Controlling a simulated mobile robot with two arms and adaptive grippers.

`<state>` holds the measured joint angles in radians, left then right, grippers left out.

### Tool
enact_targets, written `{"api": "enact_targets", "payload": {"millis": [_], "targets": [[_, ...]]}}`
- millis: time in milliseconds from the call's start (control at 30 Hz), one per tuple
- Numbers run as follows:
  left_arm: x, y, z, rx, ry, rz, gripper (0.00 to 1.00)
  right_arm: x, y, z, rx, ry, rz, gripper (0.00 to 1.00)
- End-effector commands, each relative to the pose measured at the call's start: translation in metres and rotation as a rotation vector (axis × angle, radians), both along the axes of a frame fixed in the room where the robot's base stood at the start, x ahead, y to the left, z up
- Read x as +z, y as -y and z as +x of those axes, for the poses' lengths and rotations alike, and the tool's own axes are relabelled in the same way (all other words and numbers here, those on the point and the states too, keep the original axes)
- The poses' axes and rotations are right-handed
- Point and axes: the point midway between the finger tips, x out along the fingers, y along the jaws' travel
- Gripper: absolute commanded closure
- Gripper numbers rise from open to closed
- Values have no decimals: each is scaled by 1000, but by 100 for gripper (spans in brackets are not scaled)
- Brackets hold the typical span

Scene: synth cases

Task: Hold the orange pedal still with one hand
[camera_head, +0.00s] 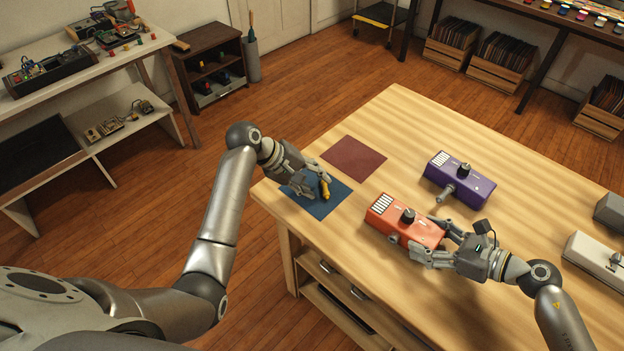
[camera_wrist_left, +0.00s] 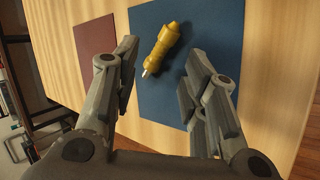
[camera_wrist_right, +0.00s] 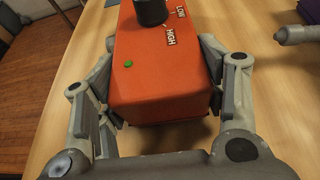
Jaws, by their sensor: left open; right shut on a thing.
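The orange pedal (camera_head: 391,212) lies on the wooden table, with a black knob and a white striped patch on top. My right gripper (camera_head: 437,246) is shut on its near right end; in the right wrist view the fingers flank the orange pedal (camera_wrist_right: 160,75) on both sides. My left gripper (camera_head: 316,186) is open above the blue mat (camera_head: 318,211). A yellow plug-like piece (camera_wrist_left: 161,48) with a metal tip lies on the blue mat between the open left fingers, seemingly not gripped. It also shows in the head view (camera_head: 325,188).
A purple pedal (camera_head: 471,190) with a grey plug in its side stands behind the orange one. A dark red mat (camera_head: 354,158) lies bare beside the blue mat. White (camera_head: 596,262) and grey boxes stand at the right edge. The far table middle is clear.

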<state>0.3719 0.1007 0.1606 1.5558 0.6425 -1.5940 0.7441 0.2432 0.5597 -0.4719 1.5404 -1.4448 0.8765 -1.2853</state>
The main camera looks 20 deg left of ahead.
Motion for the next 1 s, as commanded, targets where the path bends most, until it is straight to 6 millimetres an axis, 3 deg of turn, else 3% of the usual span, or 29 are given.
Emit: {"api": "enact_targets", "payload": {"millis": [267, 733, 1000], "targets": [[11, -8, -5, 2, 2, 1, 60, -1, 0, -1, 1, -2, 0, 69], [82, -55, -38, 1, 3, 1, 60, -1, 0, -1, 1, -2, 0, 69], [93, -62, -44, -1, -1, -1, 60, -1, 0, -1, 1, -2, -1, 69]]}}
